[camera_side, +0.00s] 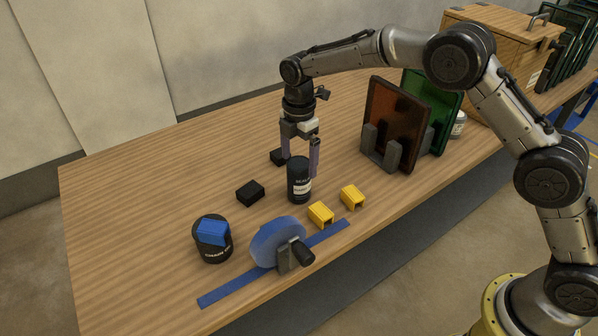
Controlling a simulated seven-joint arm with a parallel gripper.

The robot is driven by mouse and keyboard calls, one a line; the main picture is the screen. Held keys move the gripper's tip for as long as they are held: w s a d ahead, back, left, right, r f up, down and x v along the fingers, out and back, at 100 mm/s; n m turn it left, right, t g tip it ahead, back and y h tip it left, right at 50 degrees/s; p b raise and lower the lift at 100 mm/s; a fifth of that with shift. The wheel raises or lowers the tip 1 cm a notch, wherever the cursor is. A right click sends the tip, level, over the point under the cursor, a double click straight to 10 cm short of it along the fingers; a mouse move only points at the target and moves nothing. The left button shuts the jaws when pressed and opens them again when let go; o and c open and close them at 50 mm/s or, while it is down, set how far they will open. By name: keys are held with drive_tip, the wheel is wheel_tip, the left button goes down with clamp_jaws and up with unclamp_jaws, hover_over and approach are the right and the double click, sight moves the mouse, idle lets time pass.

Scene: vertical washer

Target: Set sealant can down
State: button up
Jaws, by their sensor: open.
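The sealant can (300,181), a black cylinder with a white label band, stands upright on the wooden table. My gripper (300,160) is open just above and around the can's top, its two fingers pointing down. One finger shows at the can's upper right and the other at its upper left behind it. Whether either finger touches the can cannot be told from this view.
A second black can (214,245) with a blue block (211,231) on top stands at front left. A blue disc (277,243) on a holder, blue strip (220,291), yellow pieces (320,214) and black blocks (250,193) surround the can. A panel rack (388,152) stands right.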

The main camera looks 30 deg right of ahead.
wheel_tip(320, 180, up, 6)
drive_tip(key=shift+r, duration=0.1)
drive_tip(key=s+d+r+m+t, duration=0.1)
drive_tip(key=s+d+r+m, duration=0.3)
drive_tip(key=s+r, duration=0.35)
drive_tip(key=s+d+r+m+t, duration=0.2)
drive_tip(key=s+d+r+m, duration=0.35)
drive_tip(key=s, duration=0.25)
drive_tip(key=s+d+f+m+t, duration=0.1)
drive_tip(key=s+m, duration=0.4)
drive_tip(key=s, duration=0.5)
drive_tip(key=s+d+f+m+t, duration=0.1)
drive_tip(key=s+m, duration=0.4)
drive_tip(key=s, duration=0.6)
drive_tip(key=shift+s+d+f+t, duration=0.25)
drive_tip(key=shift+d+f, duration=0.4)
drive_tip(key=shift+d, duration=0.6)
